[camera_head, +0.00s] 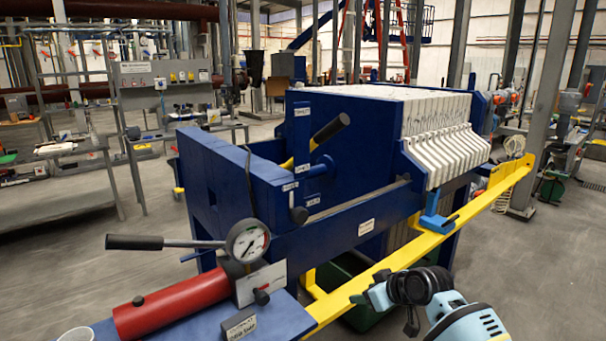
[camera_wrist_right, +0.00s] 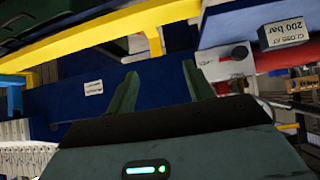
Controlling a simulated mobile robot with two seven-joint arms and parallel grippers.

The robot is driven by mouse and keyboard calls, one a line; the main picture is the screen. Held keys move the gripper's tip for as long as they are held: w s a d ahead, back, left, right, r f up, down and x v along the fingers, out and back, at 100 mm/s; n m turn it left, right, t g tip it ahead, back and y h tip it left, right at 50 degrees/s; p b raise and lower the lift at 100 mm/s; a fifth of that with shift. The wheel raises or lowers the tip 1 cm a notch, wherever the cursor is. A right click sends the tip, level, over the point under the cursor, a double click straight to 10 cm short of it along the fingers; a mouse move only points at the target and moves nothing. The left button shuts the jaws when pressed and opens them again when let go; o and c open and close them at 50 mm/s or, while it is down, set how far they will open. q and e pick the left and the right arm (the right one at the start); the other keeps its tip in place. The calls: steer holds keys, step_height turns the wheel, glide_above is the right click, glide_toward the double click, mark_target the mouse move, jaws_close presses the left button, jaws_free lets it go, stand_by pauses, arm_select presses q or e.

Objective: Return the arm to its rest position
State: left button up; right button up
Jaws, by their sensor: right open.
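My right arm (camera_head: 470,318) comes in at the lower right of the head view. Its gripper (camera_head: 364,297) is beside the yellow rail, in front of the blue filter press (camera_head: 340,226). In the right wrist view the gripper (camera_wrist_right: 159,75) shows two greenish fingers spread apart with nothing between them. The blue press frame (camera_wrist_right: 110,88) lies beyond the fingers, with a gap that I cannot judge. My left gripper is not in view.
The yellow rail (camera_head: 430,238) runs diagonally close to my right gripper. A red pump cylinder (camera_head: 180,303), a black-handled lever (camera_head: 135,242) and a gauge (camera_head: 247,241) stand at the lower left. White filter plates (camera_head: 440,140) stack on the press. Open floor (camera_head: 545,270) lies to the right.

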steer(key=s+f+m+h, duration=0.1)
steer(key=s+f+m, duration=0.2)
steer(key=s+f, duration=2)
steer(key=s+d+m+h, duration=0.1)
steer(key=s+d, duration=0.1)
steer(key=s, duration=1.1)
steer(key=s+d+f+m+h, duration=0.1)
steer(key=s+d, duration=0.1)
steer(key=s, duration=1)
steer(key=shift+s+d+f+t+h, duration=0.2)
steer(key=shift+s+d+t+h, duration=0.1)
steer(key=shift+s+t, duration=0.1)
steer(key=shift+c, duration=1.3)
steer(key=shift+w+a, duration=0.1)
steer(key=shift+c, duration=0.4)
